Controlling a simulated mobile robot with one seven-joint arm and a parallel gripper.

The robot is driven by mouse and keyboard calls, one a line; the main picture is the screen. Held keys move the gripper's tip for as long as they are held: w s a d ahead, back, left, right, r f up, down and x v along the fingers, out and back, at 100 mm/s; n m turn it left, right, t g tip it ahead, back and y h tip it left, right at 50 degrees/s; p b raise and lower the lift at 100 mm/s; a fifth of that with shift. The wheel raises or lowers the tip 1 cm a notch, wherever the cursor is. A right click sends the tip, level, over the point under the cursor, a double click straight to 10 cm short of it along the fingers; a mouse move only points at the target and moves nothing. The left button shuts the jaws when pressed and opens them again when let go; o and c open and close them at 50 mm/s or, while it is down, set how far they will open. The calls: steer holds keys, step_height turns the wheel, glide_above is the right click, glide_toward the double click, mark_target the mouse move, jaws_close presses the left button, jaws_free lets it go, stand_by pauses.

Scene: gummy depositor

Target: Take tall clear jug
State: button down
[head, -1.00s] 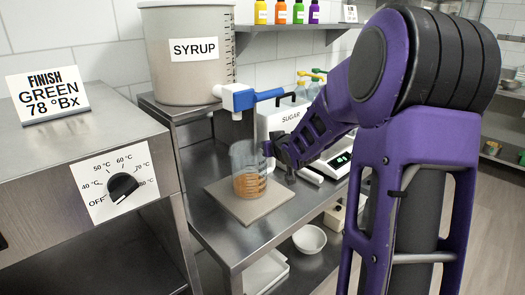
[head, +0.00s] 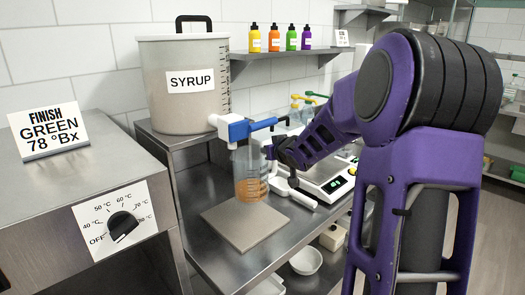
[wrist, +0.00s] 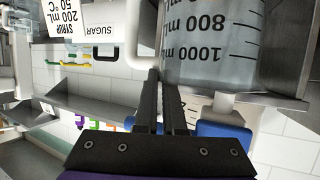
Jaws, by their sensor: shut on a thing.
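The tall clear jug (head: 250,178) holds amber liquid in its lower part. My gripper (head: 275,152) is shut on the jug's right side and holds it upright, just under the syrup tap (head: 238,128). The jug's base appears raised above the square beige mat (head: 243,222), towards its back edge. In the wrist view, the jug (wrist: 215,35) shows large mL marks beside my two dark fingers (wrist: 166,78). The exact grip contact is partly hidden.
The syrup tank (head: 186,85) stands on a raised shelf behind left. A scale (head: 328,178) is right of the jug, behind my arm. A steel unit with a temperature dial (head: 122,225) is at left. A white bowl (head: 306,261) sits on the lower shelf.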

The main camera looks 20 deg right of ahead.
steer(key=w+d, duration=0.3)
steer(key=d, duration=0.4)
steer(key=w+d+p, duration=0.1)
steer(key=w+d, duration=0.2)
steer(key=d, duration=0.5)
steer(key=shift+w+d, duration=0.2)
steer(key=shift+d, duration=0.05)
steer(key=c, duration=1.5)
jaws_free()
steer(key=shift+r, duration=0.1)
jaws_close()
